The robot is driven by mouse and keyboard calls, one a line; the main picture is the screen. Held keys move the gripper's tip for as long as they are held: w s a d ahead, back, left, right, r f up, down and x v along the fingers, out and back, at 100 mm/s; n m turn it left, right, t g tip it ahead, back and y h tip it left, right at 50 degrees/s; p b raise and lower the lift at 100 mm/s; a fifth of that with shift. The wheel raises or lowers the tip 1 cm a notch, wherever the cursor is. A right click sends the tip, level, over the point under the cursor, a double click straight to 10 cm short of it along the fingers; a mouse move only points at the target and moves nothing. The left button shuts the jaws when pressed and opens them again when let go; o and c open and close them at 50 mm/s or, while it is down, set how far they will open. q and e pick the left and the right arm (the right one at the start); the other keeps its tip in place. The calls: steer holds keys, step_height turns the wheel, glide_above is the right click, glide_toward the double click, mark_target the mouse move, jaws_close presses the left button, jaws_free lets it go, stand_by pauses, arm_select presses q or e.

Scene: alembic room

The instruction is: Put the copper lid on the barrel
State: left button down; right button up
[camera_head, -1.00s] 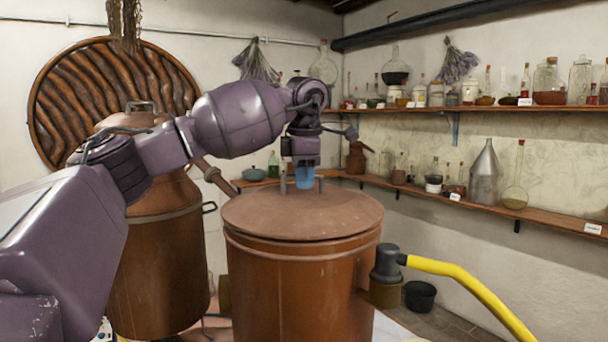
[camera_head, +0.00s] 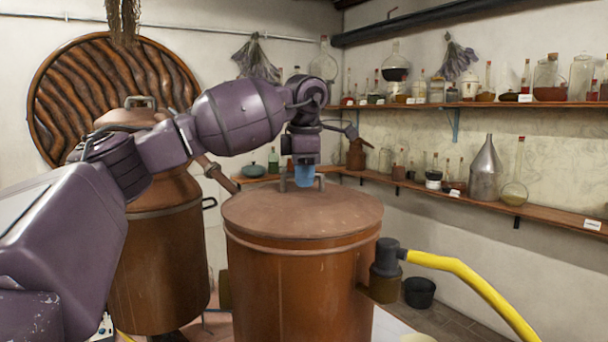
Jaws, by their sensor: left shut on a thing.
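The copper lid (camera_head: 270,217) lies over the mouth of the copper barrel (camera_head: 290,290) in the middle of the view, and looks close to level and centred. A thin seam shows under its front rim; I cannot tell whether it is fully seated all round. My left gripper (camera_head: 304,178) points down at the lid's top centre, shut on its handle. Its blue fingers hide part of the handle, whose post shows just right of them. My right gripper is not in view.
A copper still (camera_head: 160,260) stands close on the left, behind my left arm. A yellow hose (camera_head: 455,270) runs from a dark fitting (camera_head: 388,255) at the barrel's right side. A black bucket (camera_head: 419,293) sits on the floor. Wall shelves (camera_head: 540,212) hold several bottles.

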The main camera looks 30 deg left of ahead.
mark_target(305, 195)
arm_select(q)
steer(key=c, duration=1.1)
jaws_free()
steer(key=shift+f, duration=0.1)
steer(key=r, duration=0.3)
steer(key=s+d+r, duration=0.1)
steer(key=r, duration=0.6)
steer(key=shift+s+d+r, duration=0.2)
steer(key=shift+s+r, duration=0.15)
